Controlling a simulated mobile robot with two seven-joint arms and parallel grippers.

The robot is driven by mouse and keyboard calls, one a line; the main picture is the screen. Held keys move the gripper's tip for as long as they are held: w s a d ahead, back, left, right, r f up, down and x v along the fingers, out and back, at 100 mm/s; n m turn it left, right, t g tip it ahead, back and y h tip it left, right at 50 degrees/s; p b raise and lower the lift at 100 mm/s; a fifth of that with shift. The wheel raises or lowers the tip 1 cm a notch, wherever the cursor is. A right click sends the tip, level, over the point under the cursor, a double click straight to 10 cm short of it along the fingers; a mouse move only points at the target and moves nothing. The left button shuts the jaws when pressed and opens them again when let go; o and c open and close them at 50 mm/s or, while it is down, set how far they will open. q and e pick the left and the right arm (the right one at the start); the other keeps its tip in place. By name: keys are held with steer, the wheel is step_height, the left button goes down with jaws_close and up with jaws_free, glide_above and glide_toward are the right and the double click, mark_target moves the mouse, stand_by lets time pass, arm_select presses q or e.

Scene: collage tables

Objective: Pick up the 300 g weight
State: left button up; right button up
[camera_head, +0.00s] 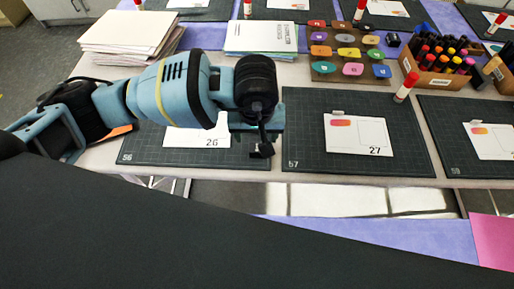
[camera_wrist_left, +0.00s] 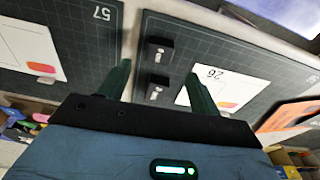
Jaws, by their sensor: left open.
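Two small black blocks, each with a pale mark on its face, lie on the dark cutting mat in the left wrist view: a farther block (camera_wrist_left: 160,48) and a nearer block (camera_wrist_left: 154,89). I cannot read a mass on either, so I cannot tell which is the 300 g weight. My left gripper (camera_wrist_left: 158,72) is open, its two green fingers spread to either side of the nearer block, with nothing held. In the head view the left wrist hangs over the right part of mat 56, hiding most of that spot; a small dark shape (camera_head: 262,150) shows just below it. My right gripper is not in view.
Card 26 (camera_head: 197,138) lies on mat 56 (camera_head: 140,155), beside the left gripper. Mat 57 (camera_head: 300,150) holds card 27 (camera_head: 359,135). Behind stand paper stacks (camera_head: 128,33), a tray of coloured pieces (camera_head: 345,72) and a marker box (camera_head: 432,80). A glue stick (camera_head: 406,87) stands nearby.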

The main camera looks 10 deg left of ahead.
mark_target(257, 148)
arm_select(q)
steer(key=shift+w+f, duration=0.2)
steer(key=shift+f, duration=1.4)
steer(key=shift+w+f, duration=0.15)
steer(key=shift+f, duration=1.4)
steer(key=c, duration=1.3)
steer(key=shift+o, duration=0.2)
steer(key=shift+r, duration=0.1)
steer(key=shift+r, duration=0.5)
step_height(257, 148, up, 2)
steer(key=shift+r, duration=0.25)
steer(key=s+a+r+b, duration=0.1)
steer(key=s+a, duration=1)
steer(key=shift+a+r, duration=0.2)
steer(key=shift+a, duration=0.05)
steer(key=shift+s, duration=0.1)
